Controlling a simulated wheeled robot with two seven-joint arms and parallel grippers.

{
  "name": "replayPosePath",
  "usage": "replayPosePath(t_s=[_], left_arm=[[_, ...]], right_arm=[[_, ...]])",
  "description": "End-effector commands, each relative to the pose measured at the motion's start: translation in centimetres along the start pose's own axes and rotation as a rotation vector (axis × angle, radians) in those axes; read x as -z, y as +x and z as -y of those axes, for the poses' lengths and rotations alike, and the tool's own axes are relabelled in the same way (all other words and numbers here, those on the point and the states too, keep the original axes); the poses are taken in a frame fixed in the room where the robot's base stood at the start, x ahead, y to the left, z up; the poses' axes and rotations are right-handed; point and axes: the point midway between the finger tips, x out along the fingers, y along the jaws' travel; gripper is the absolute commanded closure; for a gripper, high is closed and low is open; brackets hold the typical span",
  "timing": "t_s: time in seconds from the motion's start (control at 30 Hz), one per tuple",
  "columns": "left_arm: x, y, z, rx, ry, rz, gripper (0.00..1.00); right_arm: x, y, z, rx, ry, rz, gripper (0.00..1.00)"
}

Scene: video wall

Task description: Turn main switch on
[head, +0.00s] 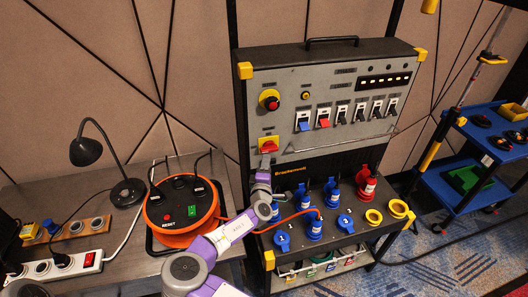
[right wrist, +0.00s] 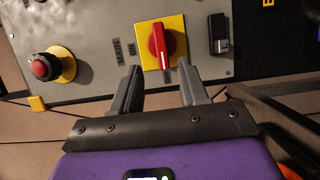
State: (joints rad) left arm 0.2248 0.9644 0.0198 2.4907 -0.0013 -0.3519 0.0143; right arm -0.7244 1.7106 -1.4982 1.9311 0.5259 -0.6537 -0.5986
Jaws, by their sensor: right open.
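The main switch (head: 268,146) is a red rotary handle on a yellow plate, low on the left of the grey panel in the head view. In the right wrist view the red handle (right wrist: 161,46) lies lengthwise up and down the picture, beside a label reading MAIN. My right gripper (head: 263,174) is just below the switch in the head view. In the right wrist view its two fingers (right wrist: 160,82) are spread and empty, with the switch beyond their tips, apart from them. My left gripper is not in view.
A red emergency button (head: 270,101) on a yellow ring sits above the switch. A row of breakers (head: 341,115) is to its right. Blue and red sockets (head: 314,227) fill the lower panel. An orange cable reel (head: 181,212) stands on the left table, near my arm.

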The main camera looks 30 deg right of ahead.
Motion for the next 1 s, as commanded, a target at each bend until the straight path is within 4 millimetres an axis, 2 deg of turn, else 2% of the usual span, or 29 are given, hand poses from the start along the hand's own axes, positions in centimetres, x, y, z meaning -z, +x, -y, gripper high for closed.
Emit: replayPosePath(t_s=[0.2, 0.4, 0.6, 0.83, 0.87, 1.0], left_arm=[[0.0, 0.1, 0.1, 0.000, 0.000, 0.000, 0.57], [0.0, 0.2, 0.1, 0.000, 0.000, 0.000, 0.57], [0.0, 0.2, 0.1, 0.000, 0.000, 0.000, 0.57], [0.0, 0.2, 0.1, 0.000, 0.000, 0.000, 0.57], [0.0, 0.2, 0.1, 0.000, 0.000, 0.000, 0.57], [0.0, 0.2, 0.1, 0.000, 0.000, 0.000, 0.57]], right_arm=[[-0.1, 3.3, 0.2, 0.003, 0.001, 0.002, 0.56], [-0.1, 5.7, 0.2, 0.004, 0.002, 0.002, 0.56], [-0.1, 6.6, 0.2, 0.004, 0.001, 0.002, 0.56], [-0.1, 6.7, 0.2, 0.004, 0.002, 0.002, 0.56], [-0.1, 6.7, 0.2, 0.004, 0.002, 0.002, 0.58], [-0.1, 6.7, 0.2, 0.004, 0.002, 0.002, 0.79]])
